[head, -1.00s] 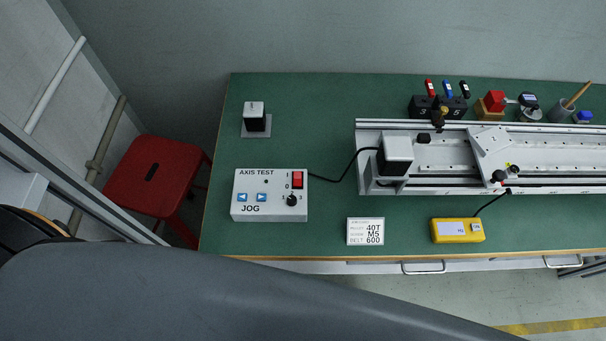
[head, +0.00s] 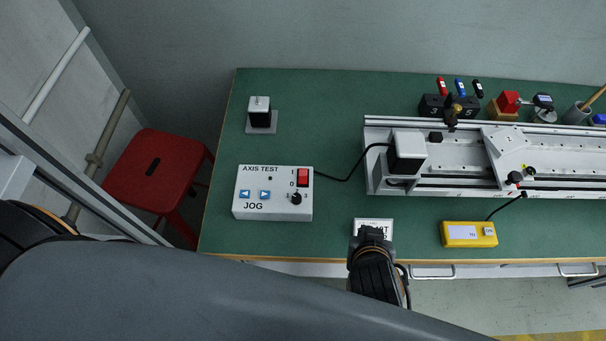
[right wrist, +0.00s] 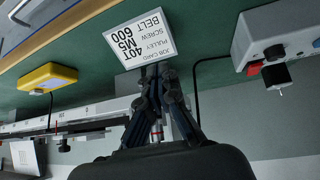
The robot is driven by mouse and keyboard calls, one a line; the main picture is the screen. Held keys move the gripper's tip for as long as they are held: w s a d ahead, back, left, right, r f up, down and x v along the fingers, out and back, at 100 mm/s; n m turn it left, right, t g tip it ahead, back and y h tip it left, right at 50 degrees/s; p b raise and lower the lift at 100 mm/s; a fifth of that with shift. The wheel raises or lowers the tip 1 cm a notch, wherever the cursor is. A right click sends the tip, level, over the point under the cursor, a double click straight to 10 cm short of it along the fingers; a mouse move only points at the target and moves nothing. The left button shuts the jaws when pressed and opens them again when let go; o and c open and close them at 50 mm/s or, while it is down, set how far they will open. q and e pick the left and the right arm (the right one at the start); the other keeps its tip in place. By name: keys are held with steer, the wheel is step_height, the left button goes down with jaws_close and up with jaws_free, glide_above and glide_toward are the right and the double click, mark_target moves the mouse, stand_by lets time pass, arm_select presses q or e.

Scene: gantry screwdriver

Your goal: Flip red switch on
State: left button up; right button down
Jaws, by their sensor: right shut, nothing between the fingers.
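The red rocker switch (head: 303,177) sits at the upper right of the white AXIS TEST control box (head: 240,212). The box also carries blue arrow buttons (head: 254,194) and a black knob (head: 296,198). I cannot tell the switch's position. In the right wrist view the box (right wrist: 260,30) is at the upper right, with part of the red switch (right wrist: 252,69) at its edge. My right gripper (head: 374,232) is shut and empty, over the job card (head: 372,221), right of and nearer than the box. It also shows in the right wrist view (right wrist: 154,72). My left gripper is not in view.
A grey linear gantry (head: 460,183) fills the right of the green bench (head: 335,100). A black cable (head: 350,176) runs from the box to it. A yellow device (head: 469,235) lies at the front right. Bench between box and card is clear.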

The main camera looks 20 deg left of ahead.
steer(key=a+r+t+y, duration=0.1)
steer(key=a+r+t, duration=0.1)
steer(key=a+r, duration=0.2)
steer(key=a+r+n+t+y, duration=0.1)
steer(key=a+r, duration=0.3)
steer(key=a, duration=0.6)
steer(key=shift+a+t+y, duration=0.15)
steer(key=shift+t+y, duration=0.25)
steer(key=shift+t, duration=0.2)
steer(key=p, duration=0.2)
glide_above(303, 181)
steer(key=s, duration=0.1)
steer(key=f, duration=0.4)
steer(key=shift+d+f, duration=0.2)
steer(key=f, duration=0.3)
steer(key=shift+w+a, duration=0.15)
steer(key=shift+w, duration=0.25)
steer(key=shift+w+f, duration=0.1)
steer(key=shift+f, duration=0.4)
